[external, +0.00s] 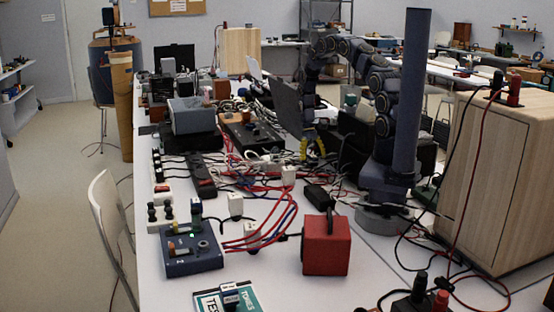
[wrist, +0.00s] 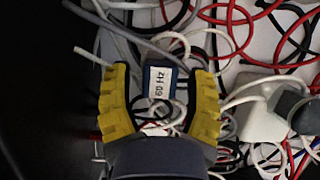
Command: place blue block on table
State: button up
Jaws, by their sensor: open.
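A small dark blue block (wrist: 159,68) with a white "60 Hz" label sits among cables in the wrist view. My gripper (wrist: 163,90) is open, with one yellow finger on each side of the block and visible gaps between. In the external view my gripper (external: 313,147) points down over the cable clutter at the middle of the table (external: 180,285). I cannot make out the 60 Hz block there. Another small blue block with a white label (external: 230,294) lies on a "TONES TEST" booklet (external: 250,299) at the front.
Red, white and black cables (external: 265,205) tangle around my gripper. A white plug (wrist: 262,120) is right of it in the wrist view. A red box (external: 326,246), a blue device (external: 190,251) and a wooden speaker cabinet (external: 500,180) stand nearby. The table's front left is partly clear.

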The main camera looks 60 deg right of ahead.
jog(key=v, duration=1.2)
jog(key=s+a+r+n+h, duration=0.1)
jog(key=a+r+n, duration=0.1)
jog(key=a+r, duration=0.7)
jog(key=s+a+r+n+h, duration=0.1)
jog(key=s+a+r+n, duration=0.3)
jog(key=a, duration=0.5)
jog(key=s+a+r+n, duration=0.1)
jog(key=s+a, duration=0.3)
jog(key=s, duration=0.4)
jog(key=s+a+r+n+t+h, duration=0.1)
jog(key=s+a, duration=0.3)
jog(key=s, duration=0.4)
jog(key=shift+s+a+r+n+t, duration=0.25)
jog(key=shift+a+r+n+t, duration=0.1)
jog(key=shift+r+n, duration=0.2)
